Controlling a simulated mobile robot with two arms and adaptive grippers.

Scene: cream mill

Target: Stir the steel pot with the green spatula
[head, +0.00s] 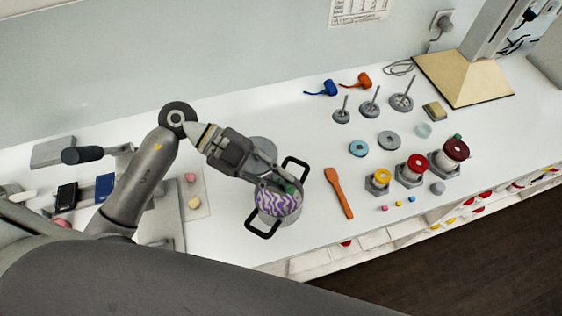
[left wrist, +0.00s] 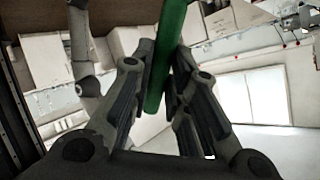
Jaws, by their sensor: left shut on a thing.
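The steel pot (head: 284,220) stands on the white worktop near its front edge, with a black handle on either side. My left gripper (head: 287,187) is over the pot, coming in from the left. In the left wrist view its fingers (left wrist: 158,88) are closed on the green spatula (left wrist: 166,50), seen there as a green bar. In the head view only a bit of green (head: 291,188) shows by the fingers. A rounded purple and white zigzag-patterned thing (head: 277,203) covers much of the pot opening. The spatula's lower end and the pot's inside are hidden. My right gripper is not in view.
An orange spatula (head: 339,193) lies right of the pot. Further right are grey and blue rings, several spools (head: 411,169) and small coloured cubes. Blue (head: 323,88) and orange (head: 357,80) tools lie at the back. A round grey thing (head: 262,149) sits behind my gripper.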

